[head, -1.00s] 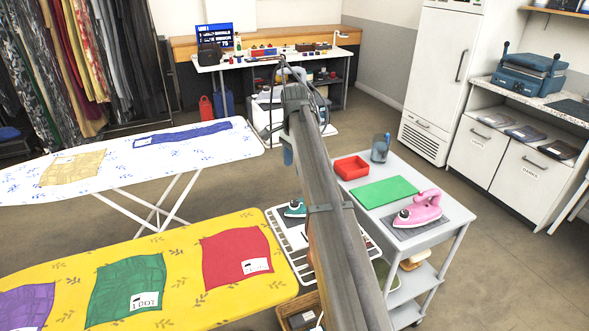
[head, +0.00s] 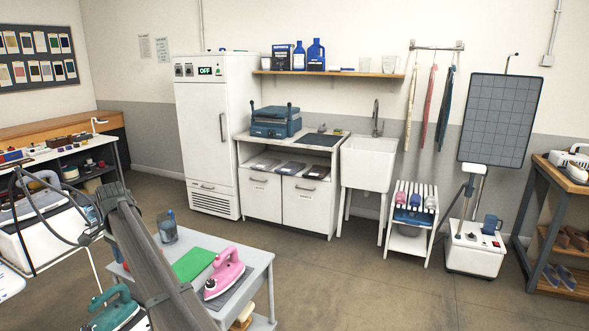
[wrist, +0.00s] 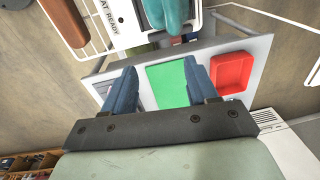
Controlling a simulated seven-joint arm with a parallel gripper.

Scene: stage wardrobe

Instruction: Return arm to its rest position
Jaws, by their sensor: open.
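My gripper (wrist: 160,72) shows in the wrist view with its two blue fingers spread wide and nothing between them. Beyond the fingers is the green mat (wrist: 167,84) on the grey cart's top. A red tray (wrist: 232,72) is just right of the right finger. In the head view my arm slants up from the bottom edge at the left; the fingers are not clearly seen there.
The cart (head: 258,262) holds a pink iron (head: 225,272), the green mat (head: 193,264) and a blue-grey jug (head: 167,228). A teal iron (head: 117,311) is beside my arm. A white cabinet (head: 215,140) and sink (head: 370,163) line the wall. Open floor lies right of the cart.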

